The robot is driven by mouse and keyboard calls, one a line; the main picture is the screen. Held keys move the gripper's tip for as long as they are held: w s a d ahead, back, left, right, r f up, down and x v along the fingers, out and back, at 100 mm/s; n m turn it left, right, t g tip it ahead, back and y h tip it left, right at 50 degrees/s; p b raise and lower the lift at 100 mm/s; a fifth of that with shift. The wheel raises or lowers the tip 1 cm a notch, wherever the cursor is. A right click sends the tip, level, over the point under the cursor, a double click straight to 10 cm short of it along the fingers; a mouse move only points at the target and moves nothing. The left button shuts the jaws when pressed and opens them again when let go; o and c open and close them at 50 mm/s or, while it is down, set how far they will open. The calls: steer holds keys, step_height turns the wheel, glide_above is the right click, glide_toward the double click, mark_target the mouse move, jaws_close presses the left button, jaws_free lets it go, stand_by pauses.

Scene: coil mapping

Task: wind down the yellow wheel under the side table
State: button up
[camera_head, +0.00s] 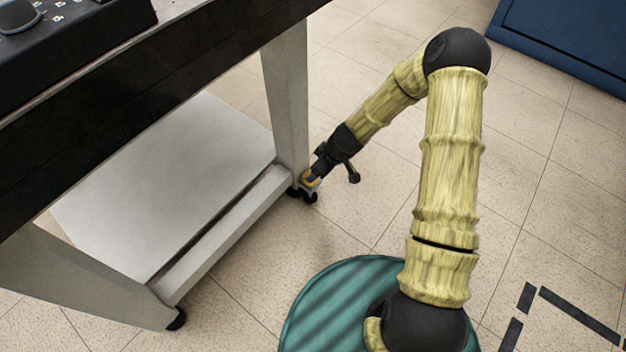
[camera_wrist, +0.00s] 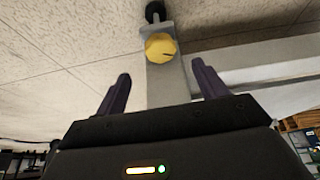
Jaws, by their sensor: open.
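The yellow wheel (camera_wrist: 160,47) is a small faceted knob with a dark line on its face. It sits on the grey leg (camera_wrist: 165,85) of the side table, close to a black caster (camera_wrist: 155,11). The wheel lies between and beyond the fingertips.
The side table has a grey lower shelf (camera_head: 165,185) and a dark top edge (camera_head: 150,85). A black device (camera_head: 60,40) stands on top. Another caster (camera_head: 177,319) is at the front left leg. Tiled floor (camera_head: 360,215) is clear to the right; a blue object (camera_head: 570,40) stands behind.

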steer(key=b+x, duration=0.4)
steer(key=x, duration=0.4)
steer(key=shift+f, duration=0.2)
steer(key=c, duration=1)
